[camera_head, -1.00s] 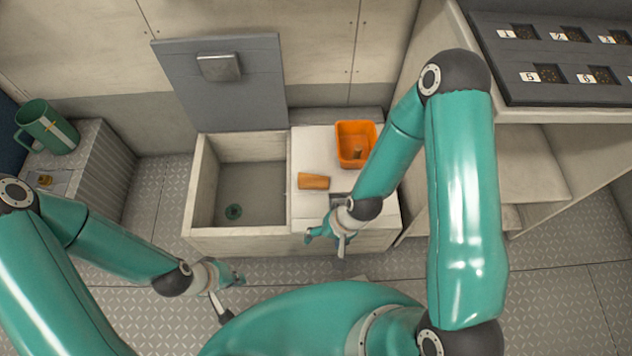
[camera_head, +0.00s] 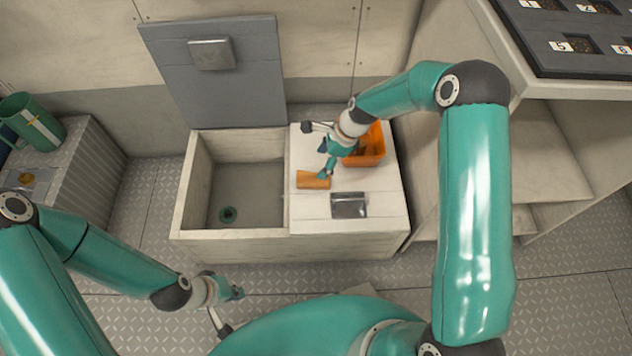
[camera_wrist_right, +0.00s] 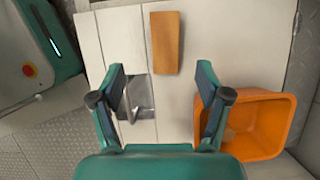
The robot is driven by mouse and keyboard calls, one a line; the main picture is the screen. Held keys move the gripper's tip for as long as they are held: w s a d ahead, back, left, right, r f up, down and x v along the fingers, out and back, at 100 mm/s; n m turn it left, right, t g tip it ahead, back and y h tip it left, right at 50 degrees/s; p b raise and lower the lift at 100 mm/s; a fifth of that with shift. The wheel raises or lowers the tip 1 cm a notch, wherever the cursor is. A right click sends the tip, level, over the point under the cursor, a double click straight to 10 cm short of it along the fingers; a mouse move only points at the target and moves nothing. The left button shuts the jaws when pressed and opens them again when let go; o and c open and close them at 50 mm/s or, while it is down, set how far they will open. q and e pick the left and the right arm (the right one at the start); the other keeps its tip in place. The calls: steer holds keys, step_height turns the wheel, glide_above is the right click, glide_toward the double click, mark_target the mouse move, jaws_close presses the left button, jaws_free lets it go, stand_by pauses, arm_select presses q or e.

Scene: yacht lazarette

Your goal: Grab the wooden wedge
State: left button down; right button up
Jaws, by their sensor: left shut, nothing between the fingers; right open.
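The wooden wedge (camera_head: 313,180) is an orange-brown block lying on the pale closed lid of the locker bench. In the right wrist view the wedge (camera_wrist_right: 166,42) lies ahead of the fingertips, roughly in line with the gap between them. My right gripper (camera_head: 321,160) is open and empty above the lid. In the head view, one finger overlaps the wedge's right end; whether it touches cannot be told. The open fingers also show in the right wrist view (camera_wrist_right: 160,80). My left gripper (camera_head: 238,294) is shut and empty, low over the floor left of centre.
An orange bin (camera_head: 376,150) stands on the lid just right of my right gripper. A metal recessed latch (camera_head: 348,205) is in front of the wedge. An open compartment (camera_head: 240,190) lies to the left, its grey lid (camera_head: 222,85) raised. A green mug (camera_head: 32,120) stands far left.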

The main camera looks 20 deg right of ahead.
mark_target(308, 178)
steer(key=b+x, duration=0.1)
steer(key=x, duration=0.5)
steer(key=shift+w+a+f, duration=0.1)
steer(key=shift+f, duration=0.1)
steer(key=shift+w+b+x, duration=0.1)
steer(key=shift+b+x, duration=0.6)
steer(key=shift+x, duration=0.6)
steer(key=shift+w+b+x, duration=0.15)
steer(key=shift+b+x, duration=0.5)
steer(key=shift+x, duration=0.7)
steer(key=shift+r, duration=0.1)
steer(key=shift+c, duration=0.2)
steer(key=c, duration=1.2)
steer(key=shift+c, duration=0.2)
